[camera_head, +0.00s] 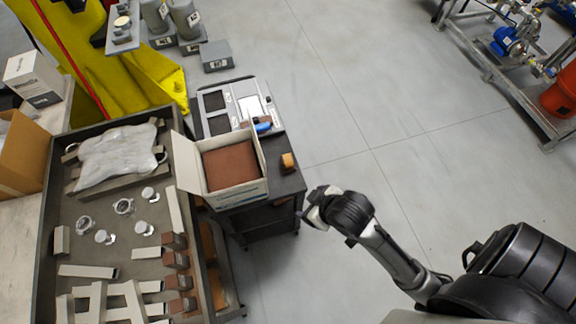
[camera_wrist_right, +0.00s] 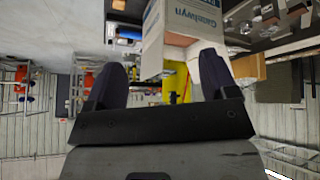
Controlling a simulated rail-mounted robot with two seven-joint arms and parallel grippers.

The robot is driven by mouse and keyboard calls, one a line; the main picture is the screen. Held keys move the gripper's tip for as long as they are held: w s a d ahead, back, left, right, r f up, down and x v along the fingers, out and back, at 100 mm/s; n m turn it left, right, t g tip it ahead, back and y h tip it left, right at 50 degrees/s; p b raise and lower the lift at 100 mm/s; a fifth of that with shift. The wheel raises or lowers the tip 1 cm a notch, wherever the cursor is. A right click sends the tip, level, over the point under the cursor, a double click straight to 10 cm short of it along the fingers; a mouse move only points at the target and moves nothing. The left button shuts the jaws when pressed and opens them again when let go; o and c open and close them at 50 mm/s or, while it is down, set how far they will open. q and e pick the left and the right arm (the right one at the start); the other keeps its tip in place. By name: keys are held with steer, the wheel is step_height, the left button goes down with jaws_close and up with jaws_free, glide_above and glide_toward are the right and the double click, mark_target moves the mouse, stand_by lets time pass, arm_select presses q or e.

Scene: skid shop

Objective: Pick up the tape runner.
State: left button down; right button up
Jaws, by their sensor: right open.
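A small blue object (camera_head: 263,127) lies by the front edge of a grey tray on the black cart. A small orange object (camera_head: 288,161) lies alone near the cart's right edge. I cannot tell for sure which is the tape runner. In the right wrist view the blue object (camera_wrist_right: 130,33) and the orange object (camera_wrist_right: 118,5) show near the top. My right gripper (camera_head: 314,210) is just right of the cart's near corner, apart from both objects. In the wrist view its two dark fingers (camera_wrist_right: 163,75) are spread with nothing between them. My left gripper is out of view.
An open white box (camera_head: 235,192) with brown contents stands on the cart, left of the orange object. A large workbench tray (camera_head: 50,215) with metal parts lies at left. A yellow stand (camera_head: 130,85) rises behind.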

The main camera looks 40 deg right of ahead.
steer(key=w+d+r+n+t+h+b, duration=0.1)
steer(key=w+d+r+n+t+b, duration=0.1)
steer(key=w+b, duration=0.95)
steer(key=w+d+r+n+t+h+b, duration=0.1)
steer(key=w+d+r+t+b, duration=0.35)
steer(key=w, duration=1.15)
steer(key=m+g+y+b, duration=0.2)
steer(key=m+g+b, duration=0.1)
steer(key=m+g, duration=0.85)
glide_above(288, 158)
step_height(288, 158, down, 21)
steer(key=n+g, duration=0.1)
steer(key=n, duration=0.1)
steer(key=f, duration=0.7)
steer(key=shift+w+f+b, duration=0.3)
steer(key=shift+w+b, duration=0.05)
steer(key=shift+b, duration=0.05)
steer(key=shift+s+f+b, duration=0.15)
steer(key=shift+f, duration=1.05)
steer(key=shift+s+f+b, duration=0.1)
steer(key=shift+f+b, duration=0.05)
steer(key=shift+f, duration=1.4)
